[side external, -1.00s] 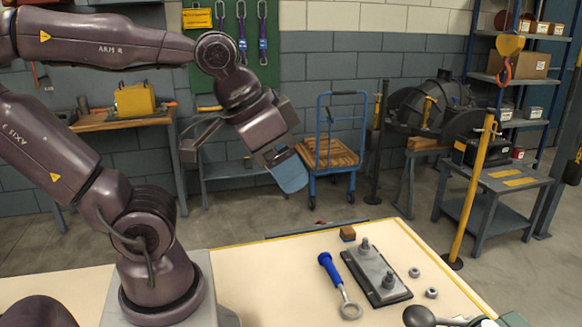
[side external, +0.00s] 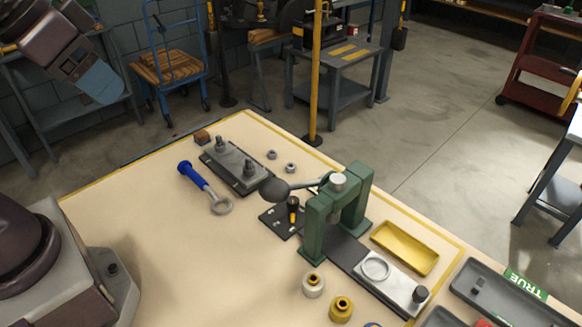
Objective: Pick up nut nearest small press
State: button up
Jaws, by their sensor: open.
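Two small grey nuts lie on the cream table, right of a grey plate (side external: 232,164) with two upright studs. The nearer nut (side external: 291,168) is closer to the small green press (side external: 312,228); the other nut (side external: 272,155) lies just behind it. The press has a lever ending in a dark ball. My gripper (side external: 103,86), blue-ended, hangs at the upper left, well away from both nuts. It is open; its fingers are hard to make out separately.
A yellow tray (side external: 404,247) sits right of the press. White (side external: 313,285) and brass (side external: 342,308) pieces stand in front. The left table area is clear.

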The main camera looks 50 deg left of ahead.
jog(key=shift+c, duration=0.7)
